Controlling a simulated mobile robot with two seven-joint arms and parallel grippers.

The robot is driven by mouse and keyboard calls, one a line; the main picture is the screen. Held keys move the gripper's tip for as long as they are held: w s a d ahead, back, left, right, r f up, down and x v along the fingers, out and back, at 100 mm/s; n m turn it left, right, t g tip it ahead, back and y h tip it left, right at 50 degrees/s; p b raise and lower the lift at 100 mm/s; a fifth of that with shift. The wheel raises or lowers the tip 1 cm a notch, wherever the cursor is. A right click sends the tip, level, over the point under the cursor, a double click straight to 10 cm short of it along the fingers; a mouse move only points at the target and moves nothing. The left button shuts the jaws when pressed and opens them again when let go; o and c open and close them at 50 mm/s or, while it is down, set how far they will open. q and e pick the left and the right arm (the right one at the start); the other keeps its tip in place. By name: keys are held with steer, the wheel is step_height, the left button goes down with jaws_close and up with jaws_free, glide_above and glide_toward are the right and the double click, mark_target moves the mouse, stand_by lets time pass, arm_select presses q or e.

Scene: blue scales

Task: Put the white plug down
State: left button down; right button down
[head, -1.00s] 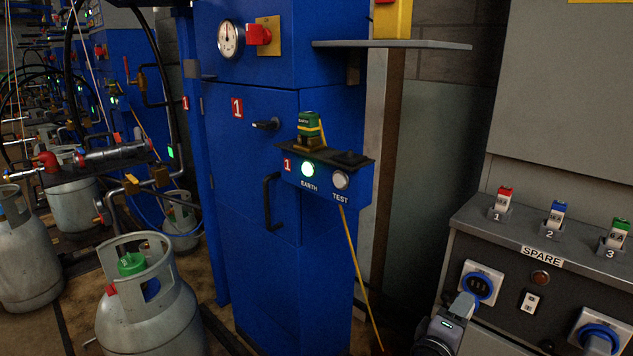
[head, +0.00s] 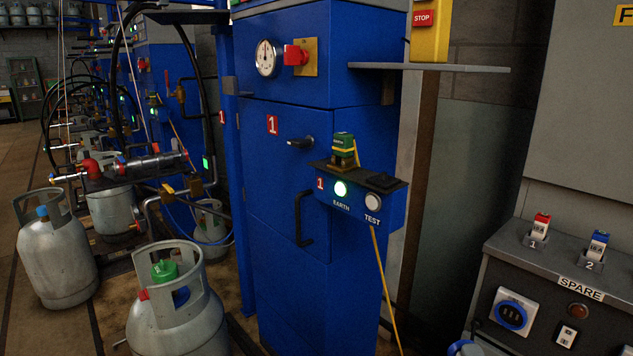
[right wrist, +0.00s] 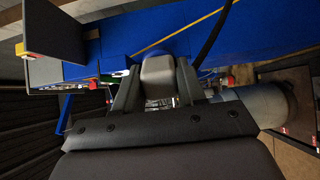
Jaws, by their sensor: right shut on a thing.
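My right gripper (right wrist: 157,78) shows in the right wrist view, its two dark fingers shut on a pale grey-white block, the white plug (right wrist: 158,70). A pale rounded piece with a blue edge (head: 478,349), which looks like the plug, just shows at the bottom edge of the head view. The rest of it is cut off there, and the right gripper cannot be made out in that view. My left gripper is in neither view.
A grey SPARE panel (head: 545,276) stands at right with an empty blue-ringed socket (head: 512,314). The blue cabinet (head: 290,210) carries a small shelf (head: 385,183) with a green-topped earth plug (head: 343,144). Gas cylinders (head: 172,305) stand at left.

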arm_select(q)
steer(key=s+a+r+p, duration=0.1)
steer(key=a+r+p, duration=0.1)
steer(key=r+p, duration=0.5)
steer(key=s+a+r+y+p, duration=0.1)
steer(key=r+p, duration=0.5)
steer(key=p, duration=0.8)
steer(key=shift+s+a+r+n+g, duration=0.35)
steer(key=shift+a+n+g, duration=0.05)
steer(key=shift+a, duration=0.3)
